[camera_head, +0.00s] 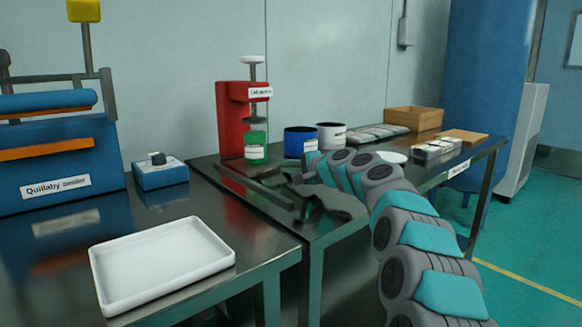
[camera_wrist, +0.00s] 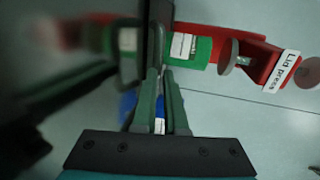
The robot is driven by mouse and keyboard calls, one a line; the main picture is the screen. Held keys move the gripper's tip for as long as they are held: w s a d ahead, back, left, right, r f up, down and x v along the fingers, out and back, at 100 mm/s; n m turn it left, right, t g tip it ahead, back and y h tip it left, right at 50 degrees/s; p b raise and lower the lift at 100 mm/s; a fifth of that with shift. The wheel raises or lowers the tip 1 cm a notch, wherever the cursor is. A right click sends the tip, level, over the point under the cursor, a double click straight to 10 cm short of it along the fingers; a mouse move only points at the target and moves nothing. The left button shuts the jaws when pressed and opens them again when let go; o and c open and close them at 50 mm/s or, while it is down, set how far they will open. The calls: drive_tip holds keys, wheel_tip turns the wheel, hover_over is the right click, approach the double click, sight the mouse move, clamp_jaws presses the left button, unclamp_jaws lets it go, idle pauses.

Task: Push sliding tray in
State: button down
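The sliding tray appears to be the low dark metal piece (camera_head: 262,190) running forward from the red lid press (camera_head: 232,118) on the right-hand bench. A green can (camera_head: 255,148) stands under the press plunger, at the tray's back end. My gripper (camera_head: 299,179) is low over the bench, just right of the tray's front part. In the wrist view, the fingers (camera_wrist: 159,73) come together at their tips, with nothing clearly held. A dark bar (camera_wrist: 158,30) lies just beyond the tips; I cannot tell whether they touch it. The green can (camera_wrist: 197,50) and press (camera_wrist: 258,62) also show there.
A blue can (camera_head: 298,142) and a white can (camera_head: 331,136) stand right of the press, behind my gripper. A wooden box (camera_head: 413,119) is farther right. A white tray (camera_head: 160,262) and a small blue box (camera_head: 160,172) sit on the left bench.

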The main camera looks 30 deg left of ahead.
drive_tip(key=shift+f, duration=0.25)
drive_tip(key=shift+s+d+b, duration=0.1)
drive_tip(key=shift+b, duration=0.2)
drive_tip(key=v, duration=0.4)
drive_tip(key=b+v, duration=0.1)
drive_tip(key=v, duration=0.3)
drive_tip(key=b+v, duration=0.1)
drive_tip(key=v, duration=0.3)
drive_tip(key=shift+d+r, duration=0.25)
drive_tip(key=shift+r, duration=0.1)
drive_tip(key=shift+s+d, duration=0.25)
drive_tip(key=shift+d, duration=0.3)
drive_tip(key=shift+d, duration=0.1)
